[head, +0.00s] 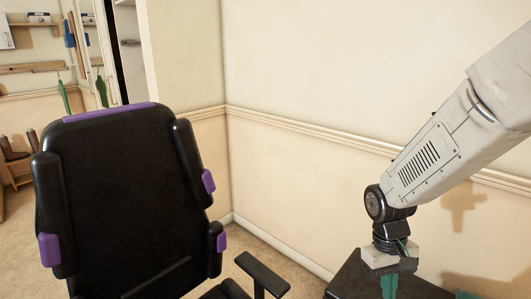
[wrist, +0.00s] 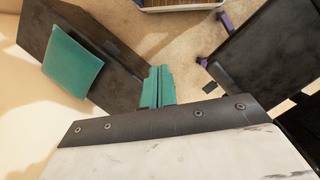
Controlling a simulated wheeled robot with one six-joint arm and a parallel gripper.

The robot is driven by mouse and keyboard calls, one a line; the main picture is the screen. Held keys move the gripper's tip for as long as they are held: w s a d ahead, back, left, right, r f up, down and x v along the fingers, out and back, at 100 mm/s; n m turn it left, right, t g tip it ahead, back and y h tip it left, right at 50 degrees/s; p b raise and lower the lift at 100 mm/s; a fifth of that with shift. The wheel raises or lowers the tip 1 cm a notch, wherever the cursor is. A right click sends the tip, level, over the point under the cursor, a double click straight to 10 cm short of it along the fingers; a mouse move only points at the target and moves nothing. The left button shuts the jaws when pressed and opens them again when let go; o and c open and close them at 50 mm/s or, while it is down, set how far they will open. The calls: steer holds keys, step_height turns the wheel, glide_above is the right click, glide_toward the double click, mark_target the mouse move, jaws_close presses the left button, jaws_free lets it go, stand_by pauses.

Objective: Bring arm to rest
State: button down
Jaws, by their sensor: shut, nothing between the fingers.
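My arm reaches down from the upper right in the head view. My gripper (head: 390,286) points downward at its end, with teal fingers partly cut off by the bottom edge. In the wrist view my gripper (wrist: 158,87) shows its two teal fingers pressed together, with nothing between them. The fingers appear over or beside the edge of a dark piece of furniture (wrist: 85,85). I cannot tell how far above it they are.
A black office chair (head: 115,200) with purple trim stands on the left, its armrest (head: 262,274) reaching towards my gripper. A teal block-like thing (wrist: 72,62) lies on the dark furniture. A cream wall (head: 300,160) runs behind my arm. Carpet (head: 245,245) shows between chair and wall.

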steer(key=s+r+m+t+y, duration=0.1)
steer(key=s+r+t, duration=0.3)
steer(key=s+r, duration=1.1)
step_height(320, 180, up, 4)
steer(key=shift+a+r+m, duration=0.1)
steer(key=shift+a+m, duration=0.3)
